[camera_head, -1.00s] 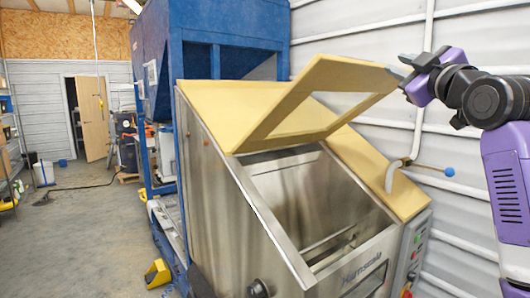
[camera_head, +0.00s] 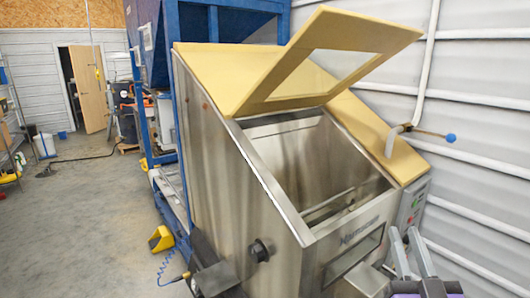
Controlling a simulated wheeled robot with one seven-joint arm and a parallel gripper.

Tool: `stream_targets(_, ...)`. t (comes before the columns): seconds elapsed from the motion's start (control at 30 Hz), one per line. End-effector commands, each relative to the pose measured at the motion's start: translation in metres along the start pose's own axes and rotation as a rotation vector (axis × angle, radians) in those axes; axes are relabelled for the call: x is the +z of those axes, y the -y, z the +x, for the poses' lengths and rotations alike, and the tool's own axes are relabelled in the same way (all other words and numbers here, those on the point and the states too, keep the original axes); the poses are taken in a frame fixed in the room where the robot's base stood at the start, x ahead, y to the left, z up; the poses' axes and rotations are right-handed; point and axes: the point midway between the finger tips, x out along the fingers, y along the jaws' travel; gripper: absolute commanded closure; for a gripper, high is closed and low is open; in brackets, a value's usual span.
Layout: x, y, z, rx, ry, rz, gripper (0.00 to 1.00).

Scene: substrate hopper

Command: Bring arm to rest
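The substrate hopper (camera_head: 212,150) is a steel box with a sloped, open front and yellow top panels. Its yellow-framed lid (camera_head: 277,72), with a clear window, stands raised and tilted above the opening. My gripper (camera_head: 403,232) is at the bottom right, in front of the hopper's lower right corner. Its two grey fingers point up with a gap between them, and nothing shows in it. It is well apart from the lid. Most of my arm is out of view below the frame.
A control panel (camera_head: 412,203) is on the hopper's right side, close to my gripper. A pipe with a blue-knobbed valve (camera_head: 449,138) sticks out by the right wall. A blue frame (camera_head: 166,120) stands behind. The floor at left (camera_head: 80,215) is mostly clear.

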Motion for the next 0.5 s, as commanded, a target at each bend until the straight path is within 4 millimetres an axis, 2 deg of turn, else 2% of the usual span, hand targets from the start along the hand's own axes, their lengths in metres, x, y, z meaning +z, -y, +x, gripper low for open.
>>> stream_targets(0.03, 0.011, 0.003, -0.024, 0.004, 0.017, 0.016, 0.77)
stream_targets(0.2, 0.027, 0.009, -0.096, 0.015, 0.054, 0.061, 0.77)
stream_targets(0.5, 0.037, 0.017, -0.214, 0.010, 0.154, 0.097, 0.77)
